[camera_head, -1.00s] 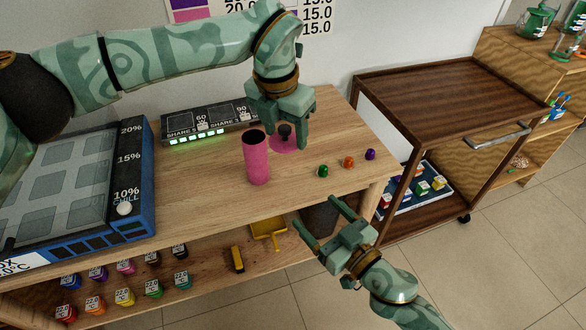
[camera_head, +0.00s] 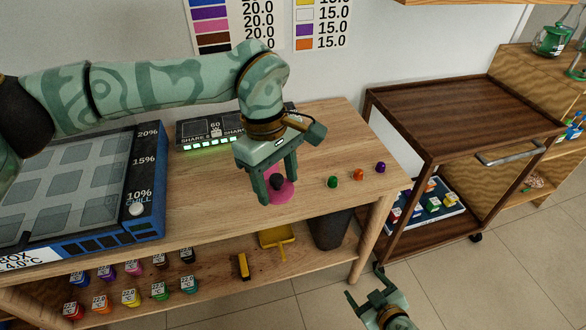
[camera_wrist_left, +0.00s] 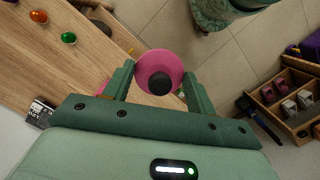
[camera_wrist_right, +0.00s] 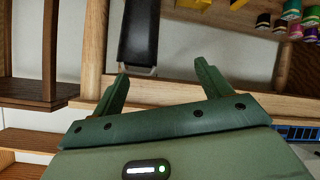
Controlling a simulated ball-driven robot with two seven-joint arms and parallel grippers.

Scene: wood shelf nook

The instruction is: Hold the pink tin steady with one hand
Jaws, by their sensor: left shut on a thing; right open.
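A round pink lid-like piece (camera_head: 284,194) with a dark knob shows at my left fingertips in the head view, above or on the tabletop. My left gripper (camera_head: 276,185) points down with its fingers on either side. In the left wrist view the pink piece (camera_wrist_left: 150,62) spans the gap between the fingers, its dark knob facing the camera.
Green (camera_head: 333,182), orange (camera_head: 359,175) and purple (camera_head: 381,167) pieces lie on the table (camera_head: 200,210) to the right. A chill box (camera_head: 148,190) stands left, a lit display (camera_head: 207,130) behind. A dark bin (camera_head: 332,230) stands below; a brown cart (camera_head: 450,100) is right.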

